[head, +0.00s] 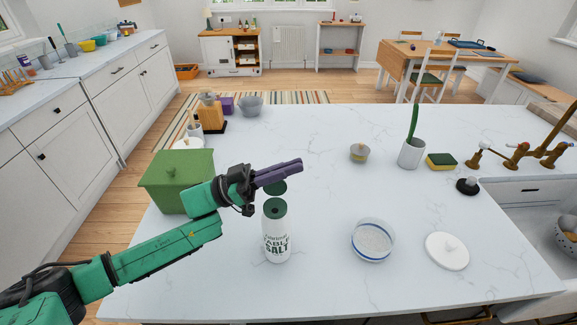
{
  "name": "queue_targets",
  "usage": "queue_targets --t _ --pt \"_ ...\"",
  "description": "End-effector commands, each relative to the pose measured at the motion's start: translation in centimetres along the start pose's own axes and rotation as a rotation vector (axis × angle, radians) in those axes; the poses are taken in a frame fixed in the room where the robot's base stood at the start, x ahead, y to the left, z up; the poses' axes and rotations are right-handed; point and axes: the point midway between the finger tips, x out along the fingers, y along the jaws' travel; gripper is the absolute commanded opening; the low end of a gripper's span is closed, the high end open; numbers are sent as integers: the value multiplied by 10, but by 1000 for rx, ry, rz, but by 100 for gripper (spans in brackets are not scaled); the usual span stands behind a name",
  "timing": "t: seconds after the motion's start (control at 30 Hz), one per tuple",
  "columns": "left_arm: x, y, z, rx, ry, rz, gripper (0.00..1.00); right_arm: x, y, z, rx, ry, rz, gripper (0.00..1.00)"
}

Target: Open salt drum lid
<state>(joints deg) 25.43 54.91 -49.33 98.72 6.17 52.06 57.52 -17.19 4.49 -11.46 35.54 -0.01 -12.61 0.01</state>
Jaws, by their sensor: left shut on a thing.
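The salt drum (277,240) is a white cylinder printed with SALT, upright on the marble counter. It has a green top (268,211) with a dark spot in its middle. The lid (276,188), a dark green disc, shows above the top with a white gap between them; I cannot tell whether it is still joined to the drum. My right gripper is not in view.
A green lidded box (177,176) stands behind my left arm. A small lidded pot (360,153) and a white cup (411,153) stand farther back. The counter's middle is clear.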

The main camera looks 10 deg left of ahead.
Motion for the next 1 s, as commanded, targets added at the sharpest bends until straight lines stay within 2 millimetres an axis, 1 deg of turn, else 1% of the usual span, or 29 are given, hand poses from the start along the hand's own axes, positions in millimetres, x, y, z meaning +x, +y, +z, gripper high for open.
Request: queue_targets --t 0.03,0.23,0.6,0.63,0.67,0.7,1.0 --pt "1 -1 -2 -15 2 -5 0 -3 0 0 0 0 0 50" --pt "0 -4 -1 -47 2 -18 0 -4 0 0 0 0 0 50" --pt "0 -4 0 -50 1 -20 0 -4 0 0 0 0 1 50" --pt "0 -4 0 -50 1 -20 17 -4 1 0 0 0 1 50" --pt "0 -4 0 -50 1 -19 28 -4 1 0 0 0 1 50" --pt "0 -4 0 -50 1 -19 36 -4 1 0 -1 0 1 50" --pt "-1 -4 1 -50 0 -20 36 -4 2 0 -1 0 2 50"
